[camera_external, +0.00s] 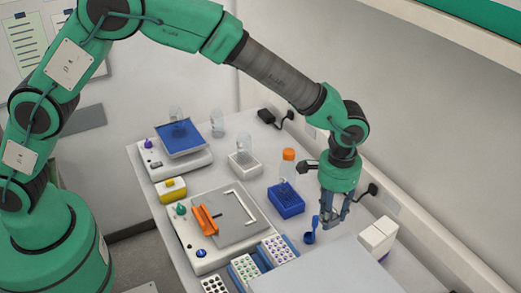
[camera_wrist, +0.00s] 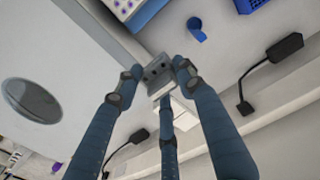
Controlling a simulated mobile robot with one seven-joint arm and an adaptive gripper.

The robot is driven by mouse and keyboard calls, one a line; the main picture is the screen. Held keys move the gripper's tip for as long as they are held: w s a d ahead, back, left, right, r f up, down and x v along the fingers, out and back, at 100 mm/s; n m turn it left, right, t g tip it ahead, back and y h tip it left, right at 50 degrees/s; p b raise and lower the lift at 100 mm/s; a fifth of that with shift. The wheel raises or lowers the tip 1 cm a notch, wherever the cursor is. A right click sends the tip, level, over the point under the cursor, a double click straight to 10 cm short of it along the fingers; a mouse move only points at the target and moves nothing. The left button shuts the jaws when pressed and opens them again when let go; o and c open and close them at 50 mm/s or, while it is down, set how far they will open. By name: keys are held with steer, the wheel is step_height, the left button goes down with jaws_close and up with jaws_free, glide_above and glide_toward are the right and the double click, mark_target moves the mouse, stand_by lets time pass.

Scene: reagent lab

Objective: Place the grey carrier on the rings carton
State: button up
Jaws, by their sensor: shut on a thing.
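My gripper (camera_external: 334,214) hangs over the right side of the bench. In the wrist view its fingers (camera_wrist: 157,78) are shut on the small grey carrier (camera_wrist: 158,70), a block with dark holes in its face. In the external view the carrier is mostly hidden by the fingers. A white carton (camera_external: 377,239), likely the rings carton, stands upright near the wall, right of and below my gripper in the picture. In the wrist view a white carton (camera_wrist: 180,112) shows partly behind the fingers. I cannot read its label, and the carrier appears apart from it.
A large pale machine top (camera_external: 325,270) lies at the near edge beside the carton. A blue scoop (camera_external: 310,235), a blue rack (camera_external: 286,200) and an orange-capped bottle (camera_external: 288,168) stand left of my gripper. A black plug (camera_external: 370,190) with cable is at the wall.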

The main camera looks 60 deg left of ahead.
steer(key=shift+w+d+f+p, duration=0.3)
steer(key=shift+w+d, duration=0.8)
steer(key=shift+w, duration=1.3)
steer(key=shift+w+d+f+p, duration=0.2)
steer(key=shift+w+d, duration=0.95)
steer(key=shift+w, duration=1.2)
steer(key=shift+w+d+f+p, duration=0.3)
steer(key=shift+w+d, duration=0.8)
steer(key=shift+w, duration=1.3)
steer(key=shift+r, duration=0.1)
steer(key=shift+f+p, duration=0.3)
steer(key=shift+f, duration=1.5)
steer(key=shift+f, duration=0.15)
steer(key=shift+c, duration=0.2)
steer(key=o, duration=1.2)
steer(key=shift+c, duration=0.2)
step_height(320, 180, up, 12)
steer(key=shift+b, duration=0.45)
